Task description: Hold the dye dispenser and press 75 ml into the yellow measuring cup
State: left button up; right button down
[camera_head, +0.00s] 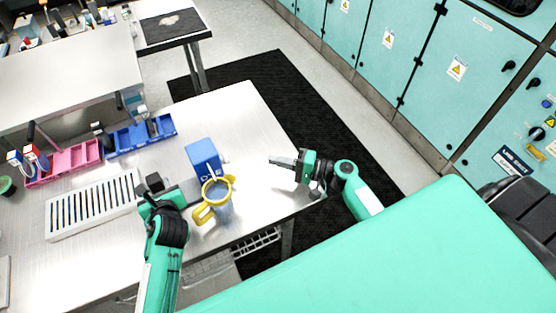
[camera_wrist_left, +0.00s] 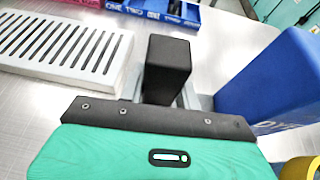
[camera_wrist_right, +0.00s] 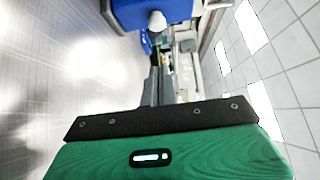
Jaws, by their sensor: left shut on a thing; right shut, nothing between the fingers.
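The dye dispenser (camera_head: 202,153) is a blue upright box with a white spout at its front. Its blue side shows in the left wrist view (camera_wrist_left: 275,80), and its blue body with the white part in the right wrist view (camera_wrist_right: 150,10). My left gripper (camera_head: 160,186) is shut on the black upright block (camera_wrist_left: 166,68) beside the blue box, which looks like its handle. The clear measuring cup (camera_head: 224,213) with yellow rim and handle stands upright just in front, under or near the spout; the exact alignment is unclear. My right gripper (camera_head: 283,161) is shut and empty, right of the dispenser, pointing at it.
A white slotted rack (camera_head: 95,205) lies left of my left gripper. A blue bin (camera_head: 140,138) and a pink bin (camera_head: 63,163) stand behind it.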

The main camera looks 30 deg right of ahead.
aim_at(226, 158)
jog(key=v, duration=0.2)
jog(key=shift+s+d, duration=0.1)
jog(key=shift+d, duration=0.2)
jog(key=shift+a, duration=0.1)
jog(key=x, duration=1)
jog(key=shift+r, duration=0.1)
jog(key=a, duration=0.2)
jog(key=shift+a, duration=0.95)
